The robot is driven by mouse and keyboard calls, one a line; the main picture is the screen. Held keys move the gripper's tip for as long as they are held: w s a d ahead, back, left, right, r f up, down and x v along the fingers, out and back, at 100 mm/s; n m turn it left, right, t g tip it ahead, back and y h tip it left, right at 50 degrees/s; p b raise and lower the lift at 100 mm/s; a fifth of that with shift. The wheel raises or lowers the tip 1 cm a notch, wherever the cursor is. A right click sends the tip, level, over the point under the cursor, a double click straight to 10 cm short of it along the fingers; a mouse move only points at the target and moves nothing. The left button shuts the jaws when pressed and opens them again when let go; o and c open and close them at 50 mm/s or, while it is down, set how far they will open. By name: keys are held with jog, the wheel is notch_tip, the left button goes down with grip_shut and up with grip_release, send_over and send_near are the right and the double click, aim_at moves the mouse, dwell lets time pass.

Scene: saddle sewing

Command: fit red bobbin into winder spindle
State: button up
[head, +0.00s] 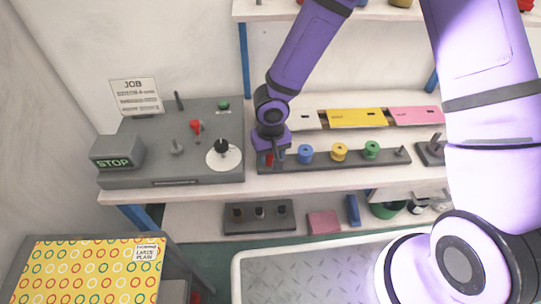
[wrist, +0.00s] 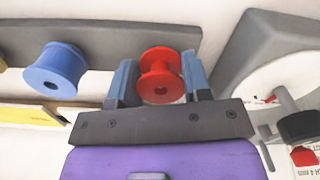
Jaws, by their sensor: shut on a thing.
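The red bobbin (wrist: 160,62) is between the two fingers of my gripper (wrist: 160,80) in the wrist view. In the head view my gripper (head: 271,157) is at the left end of the dark bobbin rack (head: 330,163), with a little red of the bobbin (head: 268,160) showing. I cannot tell whether the bobbin still sits on a peg. The grey winder machine (head: 140,171) stands to the left. It carries a white disc (head: 230,162) with a black knob (head: 221,145), a red lever (head: 196,126) and upright posts; I cannot tell which part is the spindle.
Blue (head: 305,153), yellow (head: 339,152) and green (head: 372,149) bobbins sit on the rack to the right. A STOP block (head: 116,154) and JOB card (head: 136,97) are at the machine's left. Coloured boxes (head: 357,118) lie behind the rack. A metal tray (head: 300,275) is below.

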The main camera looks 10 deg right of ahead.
jog(key=shift+r, duration=2.1)
jog(key=shift+r, duration=2)
